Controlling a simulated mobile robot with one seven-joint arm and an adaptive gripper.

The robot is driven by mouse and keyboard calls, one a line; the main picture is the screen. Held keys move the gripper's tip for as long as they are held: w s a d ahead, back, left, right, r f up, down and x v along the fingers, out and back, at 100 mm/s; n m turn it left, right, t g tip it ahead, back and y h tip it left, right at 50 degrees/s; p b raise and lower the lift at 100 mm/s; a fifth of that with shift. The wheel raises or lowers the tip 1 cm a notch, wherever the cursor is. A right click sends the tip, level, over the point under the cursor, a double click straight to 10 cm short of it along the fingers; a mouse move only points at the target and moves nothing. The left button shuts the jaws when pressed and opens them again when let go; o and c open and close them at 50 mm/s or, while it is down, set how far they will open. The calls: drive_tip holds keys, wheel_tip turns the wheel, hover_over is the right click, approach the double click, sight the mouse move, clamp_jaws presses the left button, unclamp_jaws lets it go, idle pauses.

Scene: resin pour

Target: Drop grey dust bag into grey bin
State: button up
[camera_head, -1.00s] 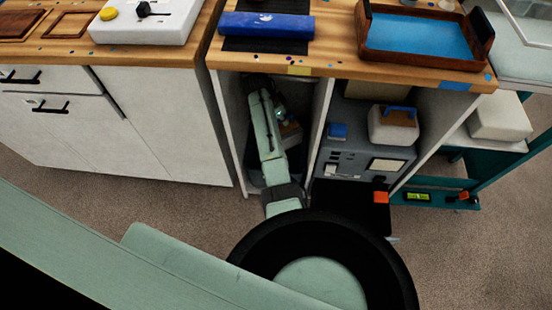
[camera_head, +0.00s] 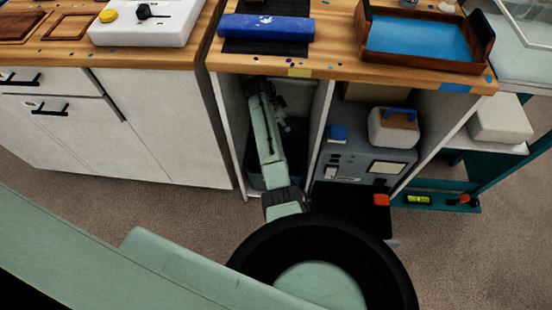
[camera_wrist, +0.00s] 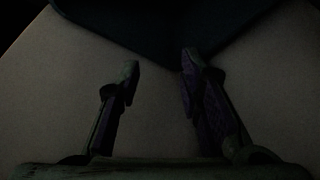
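My gripper (camera_wrist: 158,65) is open in the wrist view, its two fingers apart with nothing visible between them. In the head view my arm reaches into the left open compartment under the counter, and the gripper end (camera_head: 280,118) is near its back. A dark grey bin (camera_head: 295,152) stands in that compartment, partly hidden behind my arm. I cannot make out the grey dust bag in either view. The wrist view is very dark: a dark angular shape lies at the top, over a dim rounded pale surface that I cannot identify.
Compartment walls (camera_head: 321,122) stand close beside my arm. The right compartment holds a grey machine (camera_head: 345,160) and a white box with a blue handle (camera_head: 394,127).

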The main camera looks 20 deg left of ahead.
drive_tip(key=v, duration=0.7)
drive_tip(key=shift+r, duration=0.25)
drive_tip(key=shift+s+f, duration=0.1)
drive_tip(key=shift+s, duration=0.05)
